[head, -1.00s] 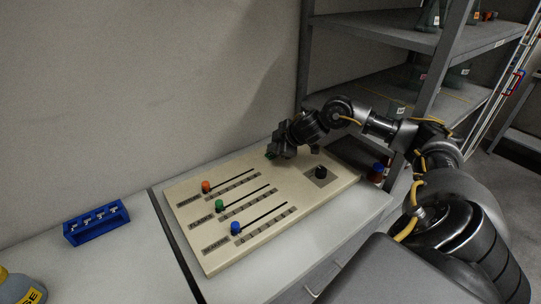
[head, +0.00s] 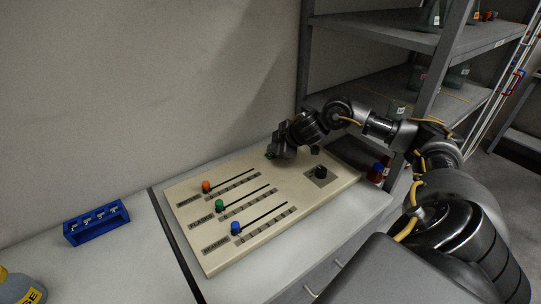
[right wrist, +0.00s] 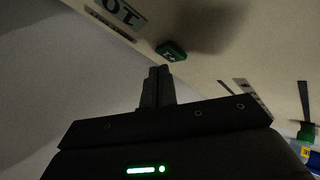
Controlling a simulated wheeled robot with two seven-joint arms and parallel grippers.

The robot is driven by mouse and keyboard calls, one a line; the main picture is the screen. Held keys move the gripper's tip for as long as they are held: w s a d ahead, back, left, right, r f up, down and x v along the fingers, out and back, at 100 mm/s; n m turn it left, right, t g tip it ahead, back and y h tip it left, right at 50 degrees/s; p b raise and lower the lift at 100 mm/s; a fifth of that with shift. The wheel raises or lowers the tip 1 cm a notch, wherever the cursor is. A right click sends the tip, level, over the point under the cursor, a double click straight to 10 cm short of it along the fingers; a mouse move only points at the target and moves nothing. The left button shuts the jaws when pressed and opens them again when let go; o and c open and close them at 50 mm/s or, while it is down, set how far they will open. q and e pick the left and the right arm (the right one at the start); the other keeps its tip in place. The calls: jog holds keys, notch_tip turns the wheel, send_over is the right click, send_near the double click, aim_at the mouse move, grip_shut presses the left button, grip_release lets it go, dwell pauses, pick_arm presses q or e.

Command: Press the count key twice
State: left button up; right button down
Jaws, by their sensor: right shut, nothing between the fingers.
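A beige control panel (head: 215,255) lies tilted across the bench. In the right wrist view a small green key (right wrist: 171,51) with a pale mark sits on the panel near its edge; I take it as the count key. In the head view it is mostly hidden by my right gripper (head: 271,154), at the panel's far edge. My right gripper also shows in the right wrist view (right wrist: 158,72), with its fingers shut and empty. The fingertips appear just short of the green key in the picture; I cannot tell whether they touch it. My left gripper is not in view.
The panel bears orange (head: 206,187), green (head: 219,205) and blue (head: 235,228) slider knobs and a black dial (head: 320,172). A display (right wrist: 122,13) is near the green key. A blue rack (head: 96,222) stands left. A grey shelf (head: 375,35) rises behind my right arm.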

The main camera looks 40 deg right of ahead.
jog(key=shift+f, duration=0.3)
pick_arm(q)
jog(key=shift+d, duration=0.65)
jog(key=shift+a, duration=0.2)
